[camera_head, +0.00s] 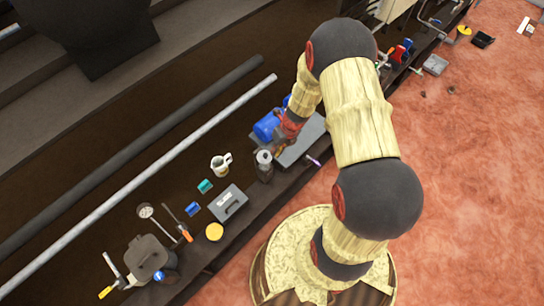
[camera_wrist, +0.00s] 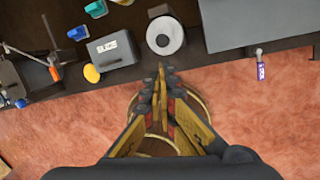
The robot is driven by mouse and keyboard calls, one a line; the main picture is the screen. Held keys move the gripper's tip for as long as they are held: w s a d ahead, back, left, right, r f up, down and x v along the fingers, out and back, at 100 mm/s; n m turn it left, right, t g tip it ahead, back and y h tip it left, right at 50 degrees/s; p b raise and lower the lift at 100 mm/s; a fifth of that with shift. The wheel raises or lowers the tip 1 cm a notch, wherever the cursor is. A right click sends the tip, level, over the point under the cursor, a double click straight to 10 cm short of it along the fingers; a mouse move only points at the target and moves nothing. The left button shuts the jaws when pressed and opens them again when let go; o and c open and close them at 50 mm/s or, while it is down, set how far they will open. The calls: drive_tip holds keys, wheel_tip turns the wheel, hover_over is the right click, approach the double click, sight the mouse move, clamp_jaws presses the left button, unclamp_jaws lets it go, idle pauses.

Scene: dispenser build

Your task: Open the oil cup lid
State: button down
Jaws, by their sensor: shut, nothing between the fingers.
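A dark cylindrical canister with a pale grey round top (camera_head: 264,157), which looks like the oil cup, stands upright near the table's front edge. In the wrist view its round top (camera_wrist: 165,34) has a dark centre; I cannot tell whether that is a knob or an opening. My gripper (camera_wrist: 163,68) is shut and empty, its fingertips just below the canister in the wrist view and apart from it in the picture. In the head view my gripper (camera_head: 279,148) is beside the canister's right side, partly hidden by my arm.
A grey box (camera_head: 229,203), a yellow disc (camera_head: 214,232), small teal and blue pieces and a white mug (camera_head: 221,164) stand to the left. A blue machine on a grey base (camera_head: 304,140) is close on the right. A purple-ended handle (camera_wrist: 260,67) sticks out past the table edge.

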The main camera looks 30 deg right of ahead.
sight(264, 156)
drive_tip(key=b+x, duration=0.4)
drive_tip(key=x, duration=0.5)
drive_tip(key=shift+s+r+p, duration=0.1)
drive_tip(key=shift+r+p, duration=0.05)
drive_tip(key=shift+p, duration=0.55)
drive_tip(key=shift+g, duration=0.3)
